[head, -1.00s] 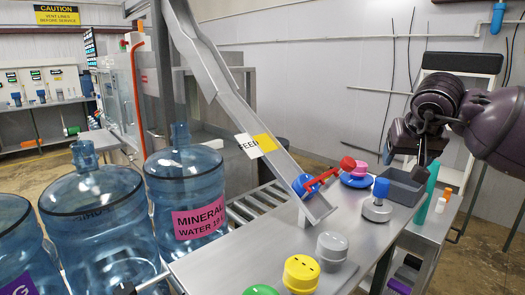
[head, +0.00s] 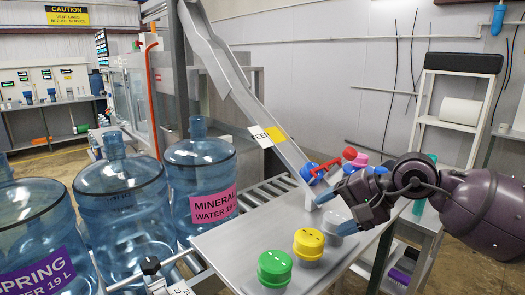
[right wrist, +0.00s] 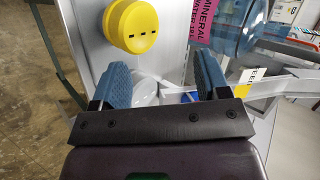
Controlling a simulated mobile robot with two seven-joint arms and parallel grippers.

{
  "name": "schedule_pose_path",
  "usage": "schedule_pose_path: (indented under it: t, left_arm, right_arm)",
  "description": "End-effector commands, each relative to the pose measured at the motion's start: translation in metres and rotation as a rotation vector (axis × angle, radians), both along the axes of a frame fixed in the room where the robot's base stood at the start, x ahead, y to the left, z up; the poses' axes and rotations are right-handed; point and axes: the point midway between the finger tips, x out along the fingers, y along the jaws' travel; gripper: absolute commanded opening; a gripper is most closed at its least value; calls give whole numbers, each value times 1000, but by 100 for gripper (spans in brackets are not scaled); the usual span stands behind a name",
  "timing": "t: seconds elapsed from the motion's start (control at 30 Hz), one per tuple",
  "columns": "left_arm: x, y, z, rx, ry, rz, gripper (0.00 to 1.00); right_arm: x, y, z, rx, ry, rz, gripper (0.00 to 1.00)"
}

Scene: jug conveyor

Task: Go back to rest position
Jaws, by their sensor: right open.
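My right gripper (head: 347,203) is open above the right part of the metal table (head: 236,236). In the right wrist view its two blue fingers (right wrist: 163,90) stand apart, with a pale grey cap (right wrist: 146,88) seen beyond the gap; I see no contact. In the head view that grey cap (head: 334,220) is partly behind the gripper. The yellow cap (head: 308,243) and green cap (head: 275,267) stand on the table in front of it. My left gripper is not in view.
Blue water jugs (head: 122,205) stand at the left along the roller conveyor (head: 262,191). A sloping metal chute (head: 237,95) ends over the table, with red and blue parts at its foot. A white shelf rack (head: 447,126) stands behind my right arm.

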Motion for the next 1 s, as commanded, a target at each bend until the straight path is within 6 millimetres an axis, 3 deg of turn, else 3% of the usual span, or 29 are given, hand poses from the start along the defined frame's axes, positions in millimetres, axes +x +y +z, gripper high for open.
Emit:
schedule_pose_path:
  t: [0.1, 0.2, 0.4, 0.57, 0.67, 0.77, 0.9, 0.93, 1.0]
  left_arm:
    - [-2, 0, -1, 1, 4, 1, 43]
    - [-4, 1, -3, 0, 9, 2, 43]
    - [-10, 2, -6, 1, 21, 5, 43]
    - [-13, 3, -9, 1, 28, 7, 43]
    - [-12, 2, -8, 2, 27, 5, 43]
    - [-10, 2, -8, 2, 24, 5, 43]
    - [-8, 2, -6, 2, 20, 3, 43]
    - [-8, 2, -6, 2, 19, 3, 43]
    - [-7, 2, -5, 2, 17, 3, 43]
  right_arm:
    - [-24, 35, -5, 315, 169, -43, 69]
    - [-40, 54, 1, 569, 319, -95, 69]
    - [-57, 63, 19, 1105, 688, -243, 69]
    - [-58, 40, 25, 1544, 1020, -396, 69]
    - [-55, 15, 18, 1819, 1226, -500, 69]
    - [-54, -15, 1, 2096, 1427, -612, 69]
    - [-60, -59, -40, 2493, 1684, -773, 69]
    - [-63, -68, -51, -2467, -1656, 774, 69]
    - [-73, -87, -78, -2281, -1500, 729, 69]
